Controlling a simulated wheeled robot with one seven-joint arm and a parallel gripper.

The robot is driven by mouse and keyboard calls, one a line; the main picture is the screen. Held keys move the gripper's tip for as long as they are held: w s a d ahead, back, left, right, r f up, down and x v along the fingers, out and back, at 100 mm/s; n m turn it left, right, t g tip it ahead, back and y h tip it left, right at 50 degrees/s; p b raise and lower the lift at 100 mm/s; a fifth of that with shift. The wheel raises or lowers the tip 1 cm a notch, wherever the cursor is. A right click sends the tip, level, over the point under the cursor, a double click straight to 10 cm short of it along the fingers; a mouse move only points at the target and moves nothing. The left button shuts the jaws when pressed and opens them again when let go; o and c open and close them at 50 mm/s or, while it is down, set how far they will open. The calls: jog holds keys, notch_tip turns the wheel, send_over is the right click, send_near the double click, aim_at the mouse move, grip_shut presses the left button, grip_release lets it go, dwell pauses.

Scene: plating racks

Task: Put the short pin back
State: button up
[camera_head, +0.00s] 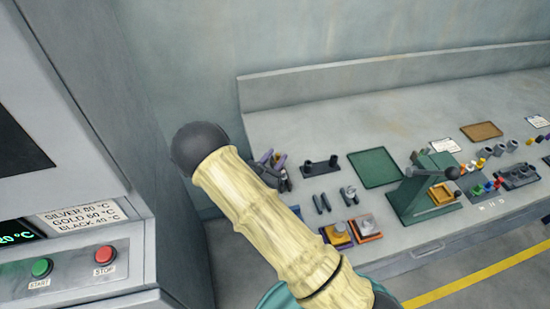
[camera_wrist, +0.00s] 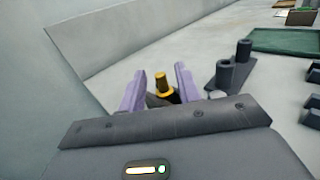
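My gripper (camera_head: 270,168) is over the left end of the bench, its purple fingers partly hidden behind my arm in the head view. In the wrist view my gripper (camera_wrist: 161,84) has its two purple fingers standing apart. A small gold pin-like piece (camera_wrist: 163,84) with a yellow collar shows between them, above a dark part. Gaps show beside its gold top; contact lower down is unclear. I cannot tell for sure that it is the short pin. A dark holder with two posts (camera_head: 320,165) stands just right of my gripper, also in the wrist view (camera_wrist: 235,66).
A green tray (camera_head: 374,168) lies right of the holder. Dark parts (camera_head: 321,203) and orange-based blocks (camera_head: 366,229) lie nearer the front edge. A green press-like stand (camera_head: 420,185) is farther right. A grey cabinet (camera_head: 75,150) rises at left.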

jog(key=shift+r, duration=0.2)
jog(key=b+v, duration=0.3)
jog(key=v, duration=0.9)
jog(key=shift+f, duration=0.15)
jog(key=shift+s+a, duration=0.1)
